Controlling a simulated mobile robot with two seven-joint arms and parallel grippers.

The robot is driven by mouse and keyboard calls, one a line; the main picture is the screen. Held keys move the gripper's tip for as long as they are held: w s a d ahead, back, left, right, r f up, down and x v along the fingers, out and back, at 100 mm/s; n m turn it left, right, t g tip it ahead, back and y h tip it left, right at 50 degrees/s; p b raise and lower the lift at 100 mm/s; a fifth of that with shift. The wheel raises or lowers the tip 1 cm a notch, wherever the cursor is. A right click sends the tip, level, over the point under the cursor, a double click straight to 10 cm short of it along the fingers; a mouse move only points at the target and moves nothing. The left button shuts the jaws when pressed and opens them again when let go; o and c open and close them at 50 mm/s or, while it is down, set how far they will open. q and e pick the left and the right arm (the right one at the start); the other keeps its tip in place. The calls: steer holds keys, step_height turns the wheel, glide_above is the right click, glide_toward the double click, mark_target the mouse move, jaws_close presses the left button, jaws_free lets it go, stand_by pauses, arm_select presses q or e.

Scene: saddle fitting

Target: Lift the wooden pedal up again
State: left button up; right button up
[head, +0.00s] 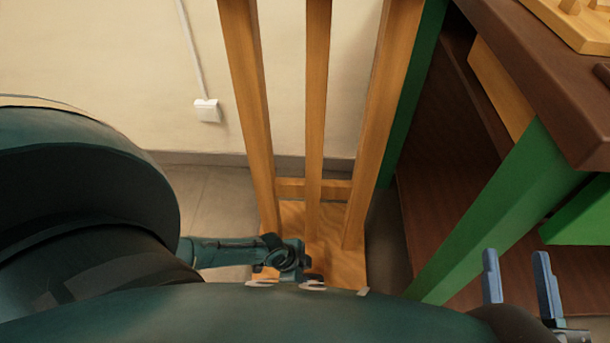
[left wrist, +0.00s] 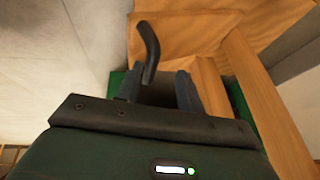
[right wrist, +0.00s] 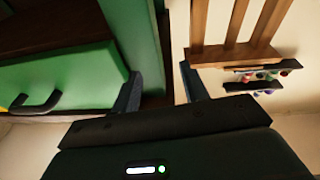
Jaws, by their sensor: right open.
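A flat wooden board (head: 340,262), which may be the pedal, lies low at the foot of the wooden uprights in the head view; my left arm covers its near part. In the left wrist view, a wooden board (left wrist: 205,25) fills the top, with a dark curved hook (left wrist: 150,45) in front of it. My left gripper (left wrist: 158,78) has its fingers apart, with the hook's lower end between or just beyond them; contact cannot be told. My right gripper (head: 516,255) is open and empty beside the green bench leg. It also shows in the right wrist view (right wrist: 162,80).
Wooden uprights (head: 313,110) stand near the wall. A workbench (head: 550,80) with green legs (head: 505,215) is at the right. A white socket (head: 207,111) is on the wall. A green panel with a dark handle (right wrist: 50,102) shows in the right wrist view.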

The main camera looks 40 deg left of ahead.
arm_select(q)
steer(key=p+v, duration=0.7)
steer(key=v, duration=0.6)
arm_select(e)
steer(key=shift+d+f+n+g+h, duration=0.1)
steer(key=shift+d+n+g+h, duration=0.2)
steer(key=shift+d+g+h, duration=0.55)
arm_select(q)
steer(key=shift+f, duration=0.15)
arm_select(e)
steer(key=shift+s+h, duration=0.1)
steer(key=shift+h, duration=0.15)
